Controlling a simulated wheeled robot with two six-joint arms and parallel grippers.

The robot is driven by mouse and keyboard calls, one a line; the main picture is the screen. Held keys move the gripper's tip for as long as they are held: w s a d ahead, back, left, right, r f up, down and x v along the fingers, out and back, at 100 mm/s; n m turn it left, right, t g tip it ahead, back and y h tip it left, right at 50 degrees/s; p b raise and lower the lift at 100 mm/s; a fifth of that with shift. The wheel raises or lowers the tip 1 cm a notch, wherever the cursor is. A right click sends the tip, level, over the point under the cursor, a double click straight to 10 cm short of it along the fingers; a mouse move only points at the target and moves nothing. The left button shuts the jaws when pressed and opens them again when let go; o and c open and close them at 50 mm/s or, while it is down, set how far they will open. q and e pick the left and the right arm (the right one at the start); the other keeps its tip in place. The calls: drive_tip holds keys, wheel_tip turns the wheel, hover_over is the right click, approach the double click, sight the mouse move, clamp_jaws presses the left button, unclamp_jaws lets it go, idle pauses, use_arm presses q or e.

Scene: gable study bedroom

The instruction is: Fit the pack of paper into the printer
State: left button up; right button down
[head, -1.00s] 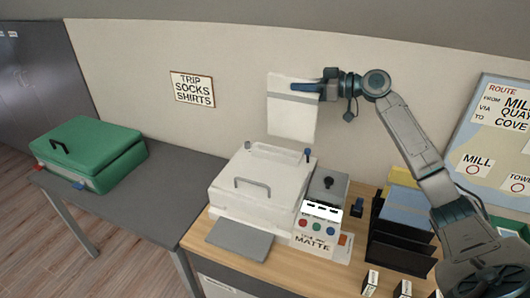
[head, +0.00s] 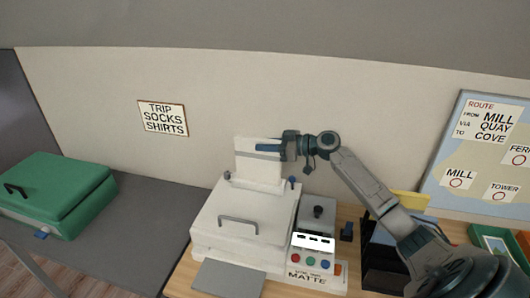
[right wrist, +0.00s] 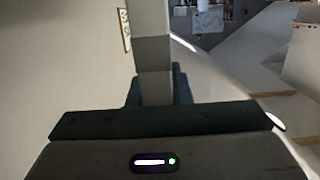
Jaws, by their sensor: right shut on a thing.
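The white pack of paper (head: 258,171) with a grey band stands upright at the back of the white printer (head: 212,222). My right gripper (head: 268,148) is shut on its upper right part. The pack's lower edge meets the printer's rear top between two small blue posts; how deep it sits there, I cannot tell. In the right wrist view the pack (right wrist: 152,25) shows edge-on between the fingers. The printer's lid with a grey handle is closed. My left gripper is not in view.
A control panel (head: 312,263) with coloured buttons and a MATTE label stands right of the printer. A black file rack (head: 380,265) stands farther right, below my right arm. A green suitcase (head: 58,190) lies on the grey table (head: 130,225) at left.

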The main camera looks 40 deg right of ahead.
wheel_tip(320, 180, down, 3)
drive_tip(key=shift+r, duration=0.1)
drive_tip(key=c, duration=1.3)
unclamp_jaws()
drive_tip(key=shift+p, duration=0.3)
drive_tip(key=b+v, duration=0.4)
drive_tip(key=v, duration=0.8)
